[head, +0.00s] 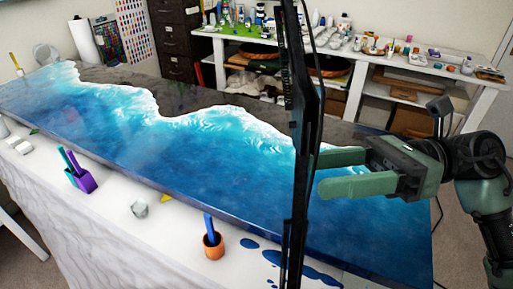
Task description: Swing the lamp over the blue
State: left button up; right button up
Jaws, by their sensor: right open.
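The blue (190,130) is a glossy ocean-like resin surface with white foam lines on a long slab, running from far left to lower right. A tall thin black upright (303,130) with a cable crosses the view in front of the slab. It may be the lamp seen edge-on; its top and foot are out of frame. My right gripper (322,173) comes in from the right, open and empty, with green fingers pointing left. Its fingertips end at the upright's right edge in the picture; I cannot tell if they touch it. My left gripper is not in view.
On the white covered table (110,195) along the slab's near edge stand a purple holder (84,181) and an orange cup (213,246). Blue spills (320,276) lie at the front. A white shelf bench (365,65) with many bottles and a dark drawer cabinet (178,40) stand behind.

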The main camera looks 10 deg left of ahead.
aim_at(295, 223)
jog(key=s+p+x, duration=0.1)
jog(key=p+x, duration=0.2)
jog(key=x, duration=0.4)
jog(key=shift+s+r, duration=0.2)
jog(key=shift+s, duration=0.1)
jog(key=c, duration=1.1)
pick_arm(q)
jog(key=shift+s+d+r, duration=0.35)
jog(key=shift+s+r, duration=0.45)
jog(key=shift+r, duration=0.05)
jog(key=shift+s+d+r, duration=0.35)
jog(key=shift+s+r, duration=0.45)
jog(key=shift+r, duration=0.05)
pick_arm(e)
grip_shut()
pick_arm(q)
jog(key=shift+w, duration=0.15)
